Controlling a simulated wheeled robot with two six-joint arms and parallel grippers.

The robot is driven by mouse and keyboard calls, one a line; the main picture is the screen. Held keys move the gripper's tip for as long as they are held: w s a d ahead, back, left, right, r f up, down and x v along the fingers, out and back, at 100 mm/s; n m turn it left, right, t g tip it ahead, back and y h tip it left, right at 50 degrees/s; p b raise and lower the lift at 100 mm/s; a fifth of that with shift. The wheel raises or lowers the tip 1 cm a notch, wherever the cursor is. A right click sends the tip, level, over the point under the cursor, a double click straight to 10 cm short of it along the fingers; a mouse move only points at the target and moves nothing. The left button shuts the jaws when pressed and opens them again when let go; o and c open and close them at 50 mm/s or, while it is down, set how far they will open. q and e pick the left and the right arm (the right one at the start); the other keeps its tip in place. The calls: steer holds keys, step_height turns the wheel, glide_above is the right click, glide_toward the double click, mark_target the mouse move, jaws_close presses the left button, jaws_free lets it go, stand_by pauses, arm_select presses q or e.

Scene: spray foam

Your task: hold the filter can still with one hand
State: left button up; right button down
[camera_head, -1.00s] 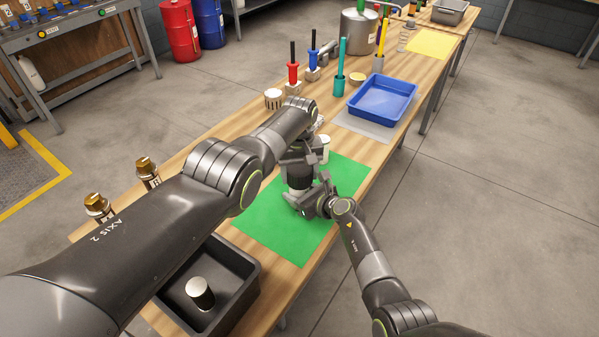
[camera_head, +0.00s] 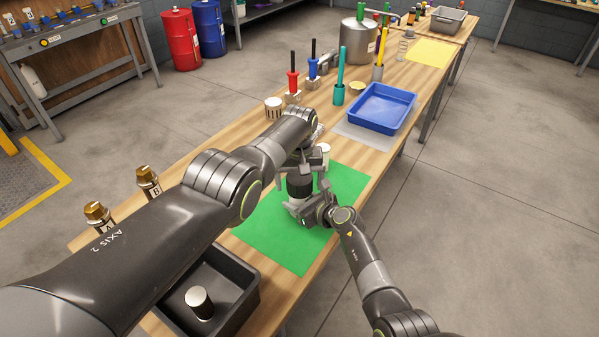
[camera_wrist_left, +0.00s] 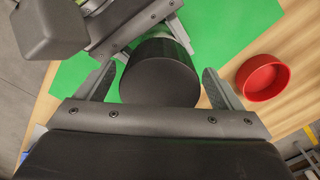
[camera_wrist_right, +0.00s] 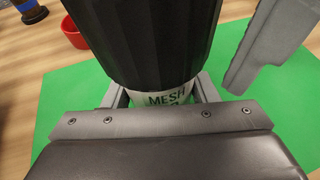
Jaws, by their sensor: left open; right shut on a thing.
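The filter can (camera_head: 295,204) stands on the green mat (camera_head: 275,241). It has a white body, lettered "MESH" in the right wrist view (camera_wrist_right: 163,99), and a black ribbed cap (camera_head: 299,186). My right gripper (camera_head: 308,207) is shut on the white body, with a finger on each side in the right wrist view (camera_wrist_right: 160,92). My left gripper (camera_head: 300,172) is above the can. Its open fingers stand on either side of the cap, with gaps, in the left wrist view (camera_wrist_left: 158,85). My left arm hides part of the mat.
A red bowl (camera_wrist_left: 264,77) is beside the mat. A black bin (camera_head: 247,290) holding a small can (camera_head: 199,303) is at the near left. A blue tray (camera_head: 380,106) and upright tools stand farther back. Bare mat lies in front of the can.

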arm_select(q)
step_height(320, 180, up, 12)
stand_by(0.7)
arm_select(e)
steer(key=shift+c, duration=2.4)
jaws_free()
arm_select(q)
steer(key=shift+f, duration=0.1)
arm_select(e)
steer(key=shift+s+d+r, duration=0.2)
steer(key=shift+s+d, duration=0.1)
arm_select(q)
steer(key=shift+r+p, duration=0.85)
arm_select(e)
steer(key=v, duration=1.6)
steer(key=shift+s+d, duration=0.15)
steer(key=shift+d, duration=0.05)
